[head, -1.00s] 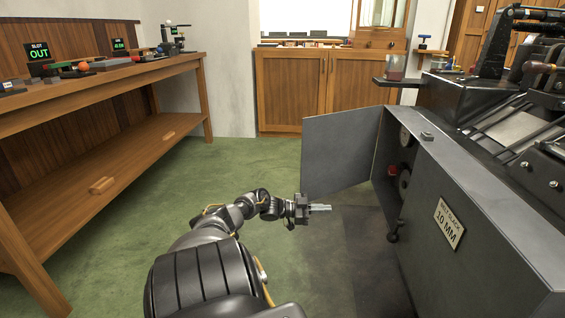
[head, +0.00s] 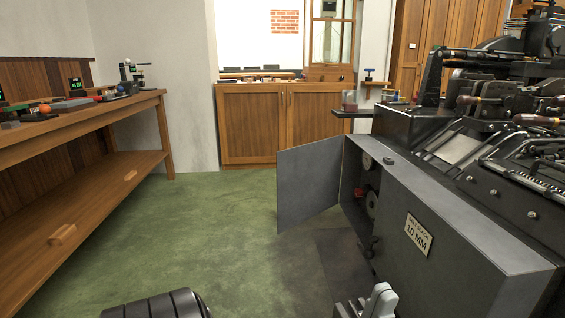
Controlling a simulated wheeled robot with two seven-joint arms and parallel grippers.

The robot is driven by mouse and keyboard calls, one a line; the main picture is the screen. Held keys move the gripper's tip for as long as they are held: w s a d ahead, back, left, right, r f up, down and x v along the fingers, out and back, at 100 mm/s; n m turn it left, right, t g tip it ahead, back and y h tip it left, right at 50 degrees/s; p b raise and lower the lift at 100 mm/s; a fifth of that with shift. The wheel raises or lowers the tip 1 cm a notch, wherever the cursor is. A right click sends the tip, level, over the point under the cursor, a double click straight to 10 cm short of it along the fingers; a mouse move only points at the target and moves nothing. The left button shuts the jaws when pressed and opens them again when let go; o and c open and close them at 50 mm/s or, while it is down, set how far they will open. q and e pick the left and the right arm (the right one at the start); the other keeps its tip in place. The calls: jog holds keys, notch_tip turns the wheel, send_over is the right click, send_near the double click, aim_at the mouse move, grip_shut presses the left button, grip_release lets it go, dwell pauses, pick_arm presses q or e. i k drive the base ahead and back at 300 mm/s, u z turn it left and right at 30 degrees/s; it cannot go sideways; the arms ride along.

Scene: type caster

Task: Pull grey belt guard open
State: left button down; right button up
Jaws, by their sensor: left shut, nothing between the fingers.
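The grey belt guard (head: 308,188) is a flat panel standing swung open at the far end of the grey machine housing (head: 450,260). Behind it the opening shows round pulleys (head: 371,205) and a small red part. A dark knob sits at the opening's lower near edge. My left gripper (head: 380,299) shows only in part at the bottom edge, shut with nothing in it. It is nearer to me than the guard and apart from it. My right gripper is out of view.
A plate reading 10 MM (head: 418,234) is on the housing. A wooden bench (head: 90,130) runs along the left, a wooden cabinet (head: 285,125) stands at the back. Green floor (head: 190,235) between them is clear. The machine's levers and handles fill the right.

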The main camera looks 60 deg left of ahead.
aim_at(308, 175)
jog(key=u, duration=0.55)
jog(key=k, duration=1.3)
jog(key=u, duration=1.15)
jog(key=i, duration=1.35)
jog(key=z, duration=0.75)
jog(key=i, duration=0.7)
jog(key=z, duration=0.7)
